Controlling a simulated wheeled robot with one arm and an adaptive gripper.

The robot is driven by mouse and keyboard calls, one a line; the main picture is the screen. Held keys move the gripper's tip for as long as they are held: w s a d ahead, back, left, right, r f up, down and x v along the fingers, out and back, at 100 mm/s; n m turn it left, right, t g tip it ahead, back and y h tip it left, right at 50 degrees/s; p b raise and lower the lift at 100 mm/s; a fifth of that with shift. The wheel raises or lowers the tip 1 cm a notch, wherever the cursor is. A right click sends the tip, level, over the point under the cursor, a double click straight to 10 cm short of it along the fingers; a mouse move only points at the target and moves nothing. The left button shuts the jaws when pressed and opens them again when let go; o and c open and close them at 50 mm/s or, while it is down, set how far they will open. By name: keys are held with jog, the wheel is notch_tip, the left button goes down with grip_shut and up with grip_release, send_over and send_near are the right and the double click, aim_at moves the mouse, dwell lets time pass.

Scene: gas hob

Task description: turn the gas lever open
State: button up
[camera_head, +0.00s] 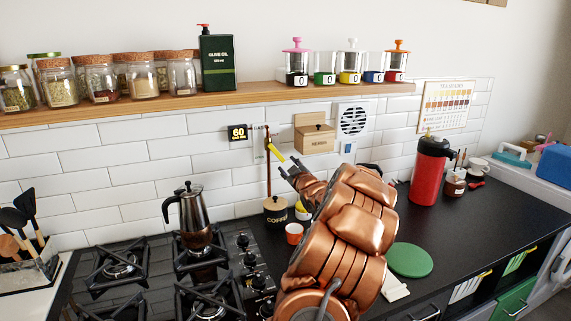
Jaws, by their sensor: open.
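The gas lever (275,152) is a small yellow handle on a thin vertical copper pipe (268,178) against the tiled wall. It slants down to the right from the pipe. My gripper (286,165) is open, with its dark fingers close to the lever's lower right end. I cannot tell whether the fingers touch the lever or stand around it. My copper-coloured arm comes up from the bottom and hides part of the counter.
The gas hob (150,280) with a moka pot (194,215) is at the lower left. A wooden herb box (317,139) is right of the lever. A shelf (270,96) runs above.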

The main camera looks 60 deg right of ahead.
jog(key=shift+v, duration=1.95)
jog(key=shift+c, duration=0.3)
